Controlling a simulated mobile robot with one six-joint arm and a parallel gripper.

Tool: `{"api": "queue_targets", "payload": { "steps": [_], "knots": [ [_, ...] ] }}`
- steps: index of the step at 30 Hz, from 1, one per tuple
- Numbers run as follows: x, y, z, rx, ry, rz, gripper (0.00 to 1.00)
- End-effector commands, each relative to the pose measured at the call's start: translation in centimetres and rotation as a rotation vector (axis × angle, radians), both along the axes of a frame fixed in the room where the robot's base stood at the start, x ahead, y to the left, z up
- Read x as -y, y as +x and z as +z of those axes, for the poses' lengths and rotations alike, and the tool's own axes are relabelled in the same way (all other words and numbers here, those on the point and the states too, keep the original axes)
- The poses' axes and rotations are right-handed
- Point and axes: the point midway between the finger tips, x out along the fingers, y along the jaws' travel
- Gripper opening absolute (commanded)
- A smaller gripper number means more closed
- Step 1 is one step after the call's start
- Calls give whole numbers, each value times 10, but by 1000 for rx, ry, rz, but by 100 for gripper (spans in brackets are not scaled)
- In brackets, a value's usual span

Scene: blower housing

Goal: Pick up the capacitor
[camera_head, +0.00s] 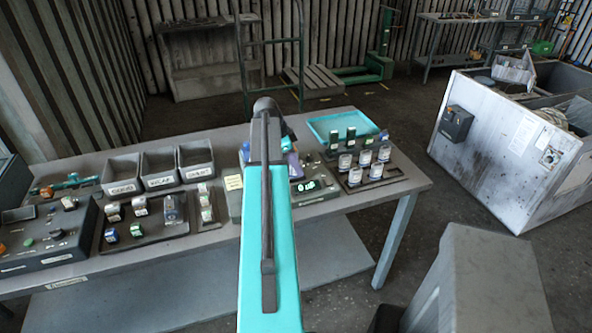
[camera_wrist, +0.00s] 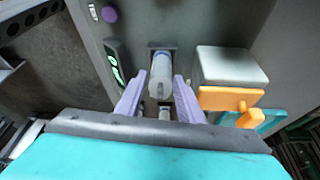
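A pale silver, cylindrical part that looks like the capacitor (camera_wrist: 161,72) stands in a dark square socket on a grey panel in the wrist view. My gripper (camera_wrist: 160,88) has its two lavender fingers open on either side of the cylinder's near end. A gap shows by the left finger, and the right finger is very close to the cylinder; contact cannot be told. In the head view my arm hides the cylinder and most of my gripper; a purple finger (camera_head: 294,165) shows at the arm's right side.
Beside the socket are a white block with an orange lever (camera_wrist: 232,98) and a green-lit display (camera_wrist: 114,65). On the bench (camera_head: 400,165), several silver-capped cylinders (camera_head: 354,176) stand in a tray at right; a cyan tray (camera_head: 343,122) lies behind. Grey bins (camera_head: 158,168) stand left.

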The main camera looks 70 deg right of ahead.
Motion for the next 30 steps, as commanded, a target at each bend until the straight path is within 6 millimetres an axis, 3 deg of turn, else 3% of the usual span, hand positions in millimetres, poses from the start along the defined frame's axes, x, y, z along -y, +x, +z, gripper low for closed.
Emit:
{"api": "queue_targets", "payload": {
  "steps": [12, 18, 30],
  "knots": [
    [0, 0, 0, 0, 0, 0, 34],
    [0, 0, 0, 0, 0, 0, 9],
    [0, 1, 2, 0, -1, 0, 6]
  ]
}}
